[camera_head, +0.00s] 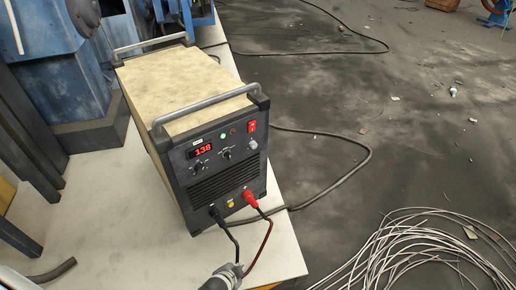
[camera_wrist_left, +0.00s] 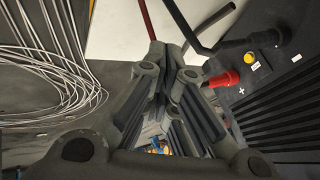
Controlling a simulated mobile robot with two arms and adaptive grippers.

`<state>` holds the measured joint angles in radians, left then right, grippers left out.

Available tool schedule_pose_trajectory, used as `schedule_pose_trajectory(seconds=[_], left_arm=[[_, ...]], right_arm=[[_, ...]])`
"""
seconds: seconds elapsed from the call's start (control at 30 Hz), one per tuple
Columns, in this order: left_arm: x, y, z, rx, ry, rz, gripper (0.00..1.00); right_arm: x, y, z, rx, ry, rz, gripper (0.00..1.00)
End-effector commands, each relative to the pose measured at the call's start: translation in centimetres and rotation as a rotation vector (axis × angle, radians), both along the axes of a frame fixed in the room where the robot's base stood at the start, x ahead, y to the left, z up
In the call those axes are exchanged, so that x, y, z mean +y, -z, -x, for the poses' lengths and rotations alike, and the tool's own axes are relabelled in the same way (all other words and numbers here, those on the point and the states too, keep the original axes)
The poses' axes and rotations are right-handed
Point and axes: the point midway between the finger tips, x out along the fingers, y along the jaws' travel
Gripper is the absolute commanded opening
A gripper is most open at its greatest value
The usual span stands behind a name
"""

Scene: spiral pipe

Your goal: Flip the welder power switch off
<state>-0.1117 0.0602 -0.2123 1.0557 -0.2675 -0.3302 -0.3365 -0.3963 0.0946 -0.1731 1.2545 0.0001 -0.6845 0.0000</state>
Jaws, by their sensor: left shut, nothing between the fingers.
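The welder (camera_head: 175,165) is a cream and black box with grey top handles, standing upright on a pale tabletop. Its red power switch (camera_head: 251,127) is at the upper right of the front panel; the lever position is too small to tell. The red display (camera_head: 203,150) is lit and reads 138, and a green light (camera_head: 223,136) glows. My left gripper (camera_head: 236,269) is shut and empty, low in front of the welder and well below the switch. Its fingers (camera_wrist_left: 170,62) are together in the left wrist view, beside the red plug (camera_wrist_left: 222,79). My right gripper is out of view.
Coiled wire (camera_head: 430,245) lies on the dark floor at right. Blue machinery (camera_head: 60,60) stands at left. Space right of the welder is open.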

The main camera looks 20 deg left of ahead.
Motion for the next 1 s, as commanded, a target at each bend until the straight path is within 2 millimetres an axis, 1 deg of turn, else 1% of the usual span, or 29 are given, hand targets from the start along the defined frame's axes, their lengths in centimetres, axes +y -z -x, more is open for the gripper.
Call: schedule_pose_trajectory(seconds=[0.03,0.07,0.1,0.17,0.2,0.27,0.3,0.37,0.4,0.47,0.5,0.6,0.7,0.83,0.9,1.0], left_arm=[[-0.6,0.0,-4.3,-0.088,0.054,-0.043,0.00],[-0.8,-1.0,-6.4,-0.133,0.086,-0.075,0.00],[-1.1,-2.4,-9.0,-0.195,0.125,-0.119,0.00],[-1.4,-4.9,-12.6,-0.286,0.176,-0.188,0.00],[-1.6,-6.7,-14.8,-0.346,0.205,-0.238,0.00],[-1.8,-9.7,-17.7,-0.435,0.243,-0.318,0.00],[-1.9,-11.8,-19.4,-0.495,0.263,-0.372,0.00],[-1.9,-15.0,-21.4,-0.579,0.285,-0.458,0.00],[-2.0,-17.2,-22.4,-0.632,0.294,-0.515,0.00],[-1.9,-20.3,-23.5,-0.703,0.300,-0.596,0.00],[-1.8,-22.3,-24.0,-0.745,0.300,-0.648,0.00],[-1.6,-26.5,-24.4,-0.828,0.292,-0.755,0.00],[-1.4,-29.5,-24.4,-0.882,0.278,-0.829,0.00],[-1.2,-31.5,-24.2,-0.911,0.268,-0.878,0.00],[-1.1,-32.0,-24.1,-0.916,0.266,-0.887,0.00],[-1.1,-32.1,-24.1,-0.916,0.266,-0.887,0.00]], right_arm=[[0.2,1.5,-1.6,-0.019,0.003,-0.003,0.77],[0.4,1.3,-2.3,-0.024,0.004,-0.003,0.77],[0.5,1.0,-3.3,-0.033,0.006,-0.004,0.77],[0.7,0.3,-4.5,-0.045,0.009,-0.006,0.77],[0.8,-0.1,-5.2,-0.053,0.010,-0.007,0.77],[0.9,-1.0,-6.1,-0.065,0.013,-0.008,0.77],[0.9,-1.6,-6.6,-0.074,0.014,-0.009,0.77],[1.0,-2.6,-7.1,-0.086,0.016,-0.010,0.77],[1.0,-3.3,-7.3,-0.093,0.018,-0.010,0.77],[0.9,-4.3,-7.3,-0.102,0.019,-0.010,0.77],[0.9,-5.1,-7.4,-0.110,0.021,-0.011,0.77],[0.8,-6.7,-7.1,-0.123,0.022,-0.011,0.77],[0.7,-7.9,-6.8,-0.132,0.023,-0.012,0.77],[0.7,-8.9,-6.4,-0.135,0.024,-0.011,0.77],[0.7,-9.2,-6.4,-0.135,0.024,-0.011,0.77],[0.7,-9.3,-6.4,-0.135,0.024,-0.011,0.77]])
